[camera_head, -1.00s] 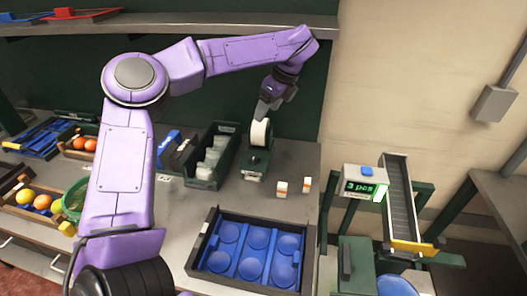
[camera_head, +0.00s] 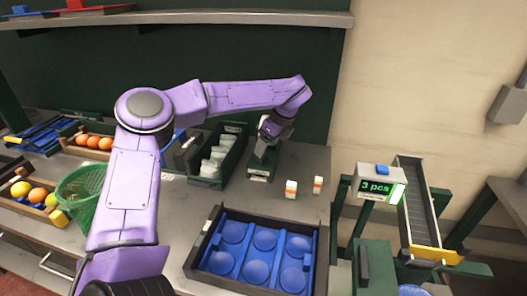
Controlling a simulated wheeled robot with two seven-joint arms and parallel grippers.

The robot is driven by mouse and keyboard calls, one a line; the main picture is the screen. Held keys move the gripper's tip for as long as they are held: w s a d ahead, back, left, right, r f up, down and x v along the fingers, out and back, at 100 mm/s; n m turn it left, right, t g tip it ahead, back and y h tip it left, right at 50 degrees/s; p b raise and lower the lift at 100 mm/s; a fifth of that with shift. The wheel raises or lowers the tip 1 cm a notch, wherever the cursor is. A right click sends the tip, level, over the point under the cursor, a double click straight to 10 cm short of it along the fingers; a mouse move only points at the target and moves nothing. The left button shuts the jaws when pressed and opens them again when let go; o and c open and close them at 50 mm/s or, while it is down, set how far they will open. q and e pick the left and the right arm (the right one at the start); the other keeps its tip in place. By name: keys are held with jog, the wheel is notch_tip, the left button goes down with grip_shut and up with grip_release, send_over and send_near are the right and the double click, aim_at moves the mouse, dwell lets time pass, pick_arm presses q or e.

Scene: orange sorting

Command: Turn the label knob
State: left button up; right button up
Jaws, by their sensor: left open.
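The label dispenser (camera_head: 260,174) is a small dark green unit on the bench, right of the green bin. Its white label roll, and any knob on it, are hidden behind my left gripper (camera_head: 262,153). The left gripper points down over the dispenser, its fingers open at the dispenser's upper part. I cannot tell whether the fingers touch the knob. My right gripper is not in view.
A tray with blue round cups (camera_head: 250,270) lies in front. A scale display (camera_head: 374,187) and chute (camera_head: 415,200) stand further right. A green basket (camera_head: 85,190) is at left.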

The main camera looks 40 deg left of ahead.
aim_at(264, 155)
pick_arm(q)
jog(key=x, duration=0.3)
jog(key=shift+w+a+p, duration=0.1)
jog(key=shift+p, duration=0.2)
jog(key=shift+a+f, duration=0.15)
jog(key=shift+f, duration=0.4)
jog(key=c, duration=1.1)
jog(key=shift+o, duration=0.2)
